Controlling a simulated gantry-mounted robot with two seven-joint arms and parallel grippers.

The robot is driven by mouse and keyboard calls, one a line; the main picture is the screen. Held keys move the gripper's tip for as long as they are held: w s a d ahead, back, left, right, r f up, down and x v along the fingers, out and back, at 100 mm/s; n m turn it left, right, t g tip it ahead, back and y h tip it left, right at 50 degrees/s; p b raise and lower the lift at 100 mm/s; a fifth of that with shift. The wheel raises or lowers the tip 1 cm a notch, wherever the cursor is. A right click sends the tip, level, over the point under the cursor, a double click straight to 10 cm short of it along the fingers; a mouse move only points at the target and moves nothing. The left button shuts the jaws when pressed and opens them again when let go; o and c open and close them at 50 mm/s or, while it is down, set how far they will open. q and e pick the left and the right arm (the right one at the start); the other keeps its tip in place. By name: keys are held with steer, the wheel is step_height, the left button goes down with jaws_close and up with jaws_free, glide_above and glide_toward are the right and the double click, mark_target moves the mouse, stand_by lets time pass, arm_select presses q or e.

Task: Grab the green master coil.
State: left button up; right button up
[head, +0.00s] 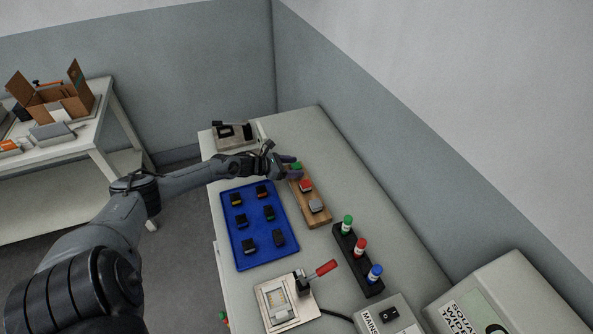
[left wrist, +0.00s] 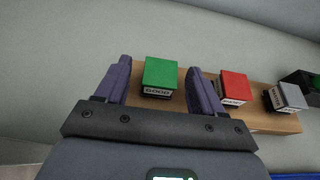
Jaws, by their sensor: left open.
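The green block-shaped coil (left wrist: 160,73) sits at one end of a wooden board (left wrist: 268,117), with a white label on its front that seems to read GOOD. It also shows in the head view (head: 296,166), partly hidden by my gripper. My left gripper (left wrist: 158,70) is open, with one purple-grey finger on each side of the green coil and visible gaps on both sides. In the head view, my left gripper (head: 286,171) is at the board's far end. My right gripper does not show.
A red block (head: 306,186) and a grey block (head: 316,205) stand on the same board. A blue tray (head: 243,258) with several small parts lies left of it. A black rack (head: 343,245) with green, red and blue cylinders stands nearer. A grey device (head: 233,135) is behind.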

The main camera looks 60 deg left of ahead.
arm_select(q)
steer(key=shift+w+d+f, duration=0.1)
steer(key=shift+w+f, duration=0.1)
steer(key=shift+w, duration=0.3)
steer(key=c, duration=1.1)
steer(key=shift+r, duration=0.15)
